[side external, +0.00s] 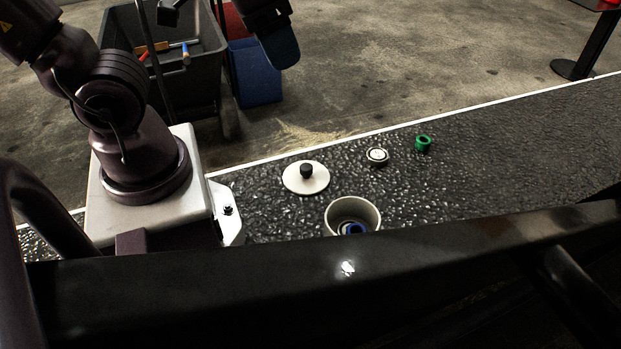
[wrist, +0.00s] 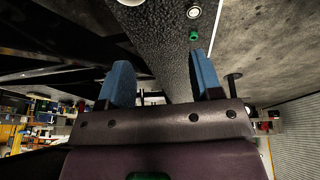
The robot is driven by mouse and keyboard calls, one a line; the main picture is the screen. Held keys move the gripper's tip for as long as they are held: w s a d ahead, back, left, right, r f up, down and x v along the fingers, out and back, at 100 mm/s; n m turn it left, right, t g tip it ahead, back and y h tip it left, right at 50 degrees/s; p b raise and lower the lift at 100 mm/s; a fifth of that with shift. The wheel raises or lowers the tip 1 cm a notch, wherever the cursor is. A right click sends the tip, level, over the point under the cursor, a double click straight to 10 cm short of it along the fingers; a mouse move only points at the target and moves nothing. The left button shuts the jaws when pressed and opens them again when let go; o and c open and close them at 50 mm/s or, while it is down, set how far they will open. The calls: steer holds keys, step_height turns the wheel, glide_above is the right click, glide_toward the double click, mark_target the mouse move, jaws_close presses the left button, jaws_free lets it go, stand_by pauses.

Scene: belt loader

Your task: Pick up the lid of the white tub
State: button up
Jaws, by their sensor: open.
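The lid (side external: 306,178) is a flat off-white disc with a black knob, lying knob up on the dark belt. The white tub (side external: 353,216) stands open in front of it and to the right, partly hidden by the black rail, with something blue inside. My gripper (side external: 281,52) is at the top of the side view, high above and behind the lid and apart from it. In the wrist view its two blue fingers (wrist: 164,80) are spread with nothing between them. A pale edge (wrist: 130,2) is cut off at the top there; I cannot tell whether it is lid or tub.
A small white round piece (side external: 377,155) and a green ring (side external: 423,143) lie on the belt (side external: 490,160) right of the lid. A black rail (side external: 400,245) runs along the near side. A grey bin (side external: 180,65) with tools stands behind. The belt's right part is clear.

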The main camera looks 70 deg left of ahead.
step_height(320, 180, down, 8)
steer(key=w+n+g+h, duration=0.1)
steer(key=w+n+g, duration=0.1)
steer(key=n+g, duration=0.2)
steer(key=n+y, duration=0.2)
steer(key=n, duration=1.2)
glide_above(306, 167)
step_height(306, 167, down, 10)
steer(key=f, duration=0.7)
steer(key=shift+s+a, duration=0.25)
steer(key=shift+s, duration=0.05)
steer(key=shift+w+d+f, duration=0.15)
steer(key=shift+w+f, duration=0.05)
steer(key=shift+f, duration=1.35)
steer(key=shift+w+d+f, duration=0.1)
steer(key=shift+w+f, duration=0.05)
steer(key=shift+f, duration=1.35)
steer(key=c, duration=1)
